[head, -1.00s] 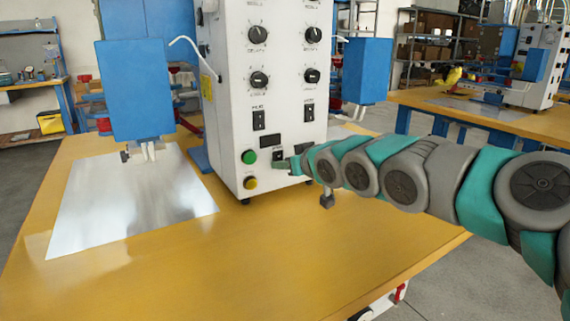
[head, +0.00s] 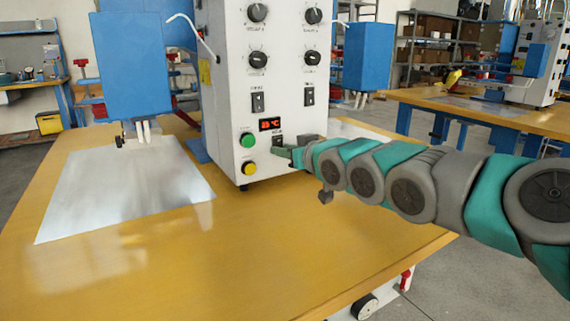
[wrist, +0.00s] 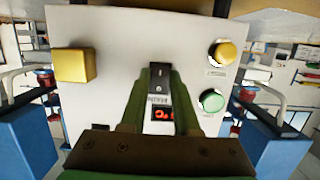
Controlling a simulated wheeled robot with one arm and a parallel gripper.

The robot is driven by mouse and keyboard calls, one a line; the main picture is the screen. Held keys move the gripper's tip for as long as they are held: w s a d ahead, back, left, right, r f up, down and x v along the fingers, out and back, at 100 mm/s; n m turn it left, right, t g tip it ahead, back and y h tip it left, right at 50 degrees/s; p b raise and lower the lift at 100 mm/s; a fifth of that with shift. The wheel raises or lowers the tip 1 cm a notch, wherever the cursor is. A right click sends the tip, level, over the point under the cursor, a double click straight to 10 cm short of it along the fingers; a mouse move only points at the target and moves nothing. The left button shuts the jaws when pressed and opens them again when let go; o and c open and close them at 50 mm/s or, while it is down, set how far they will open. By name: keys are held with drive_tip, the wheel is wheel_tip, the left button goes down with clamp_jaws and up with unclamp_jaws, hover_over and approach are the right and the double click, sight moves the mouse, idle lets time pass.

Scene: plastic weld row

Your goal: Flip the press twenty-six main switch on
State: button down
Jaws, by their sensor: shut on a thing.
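The white press cabinet (head: 225,100) stands on the yellow table. Low on its front panel is a small black rocker switch (head: 278,141), partly hidden by my gripper in the head view. The switch (wrist: 159,77) shows between my green fingertips in the wrist view. My gripper (head: 287,153) reaches in from the right and is shut on the switch, its fingers on both sides of it. The small display (head: 270,124) above the switch is lit with red characters; it also shows in the wrist view (wrist: 162,115).
A green button (head: 247,140) and a yellow button (head: 249,168) sit left of the switch. A blue press head (head: 131,65) hangs over a metal plate (head: 120,195). The table front is clear.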

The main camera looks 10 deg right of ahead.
drive_tip(key=shift+f+t+b, duration=0.1)
drive_tip(key=shift+t+b, duration=0.3)
drive_tip(key=shift+b, duration=0.15)
drive_tip(key=c, duration=0.6)
unclamp_jaws()
drive_tip(key=shift+c, duration=0.2)
drive_tip(key=v, duration=0.7)
drive_tip(key=shift+s+d+b, duration=0.2)
drive_tip(key=shift+s+b, duration=0.2)
drive_tip(key=shift+s, duration=0.1)
